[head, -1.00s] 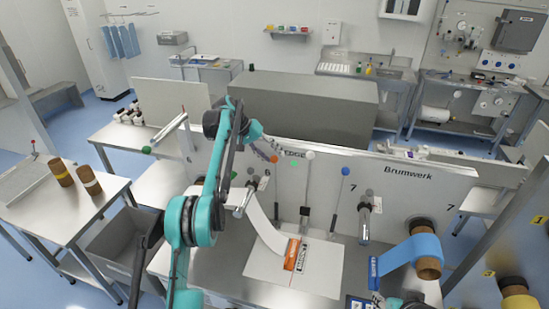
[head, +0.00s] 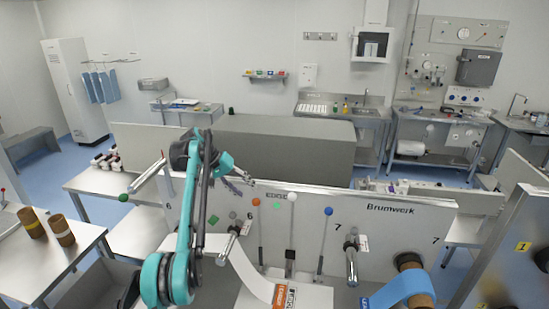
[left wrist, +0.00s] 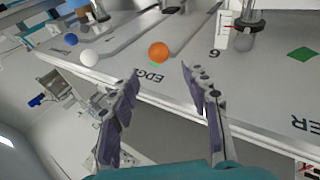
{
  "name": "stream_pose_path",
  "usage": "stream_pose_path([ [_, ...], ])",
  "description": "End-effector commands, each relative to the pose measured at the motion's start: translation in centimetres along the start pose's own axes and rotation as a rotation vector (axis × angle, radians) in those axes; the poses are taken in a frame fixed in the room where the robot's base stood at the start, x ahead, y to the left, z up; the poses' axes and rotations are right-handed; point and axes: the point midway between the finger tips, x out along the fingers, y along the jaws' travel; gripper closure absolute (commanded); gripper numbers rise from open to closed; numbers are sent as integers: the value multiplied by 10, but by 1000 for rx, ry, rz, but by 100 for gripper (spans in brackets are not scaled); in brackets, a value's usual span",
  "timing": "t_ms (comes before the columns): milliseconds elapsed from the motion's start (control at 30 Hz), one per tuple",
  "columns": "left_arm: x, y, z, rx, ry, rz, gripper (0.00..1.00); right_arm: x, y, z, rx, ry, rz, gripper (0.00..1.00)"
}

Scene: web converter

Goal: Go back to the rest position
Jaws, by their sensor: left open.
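My left arm, teal and dark grey, comes in from the left in the head view. Its gripper (head: 240,184) is above the top edge of the machine panel (head: 385,222), a little up and left of the orange knob (head: 256,202). In the left wrist view the two dark fingers of the left gripper (left wrist: 161,82) are spread apart with nothing between them. The orange knob (left wrist: 158,52) shows beyond the fingertips, apart from them. My right gripper is not in view.
White (head: 292,196) and blue (head: 328,211) knobs stand on levers along the panel. A blue roll (head: 400,288) hangs at the lower right. A table with brown rolls (head: 60,230) is at the left. A grey cabinet (head: 285,148) stands behind the panel.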

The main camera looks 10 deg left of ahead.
Motion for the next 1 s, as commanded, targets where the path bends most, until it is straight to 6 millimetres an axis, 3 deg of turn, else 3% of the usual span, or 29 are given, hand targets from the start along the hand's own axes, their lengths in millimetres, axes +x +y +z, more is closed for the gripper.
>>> stream_pose_path([
  [267, 15, 13, 47, 20, 54, -128, 53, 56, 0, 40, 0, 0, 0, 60],
  [467, 29, 15, 111, 46, 107, -224, 53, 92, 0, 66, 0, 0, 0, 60],
  [767, 75, -12, 242, 103, 198, -354, 53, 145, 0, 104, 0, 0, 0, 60],
  [1000, 136, -65, 361, 163, 279, -446, 53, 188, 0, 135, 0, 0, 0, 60],
])
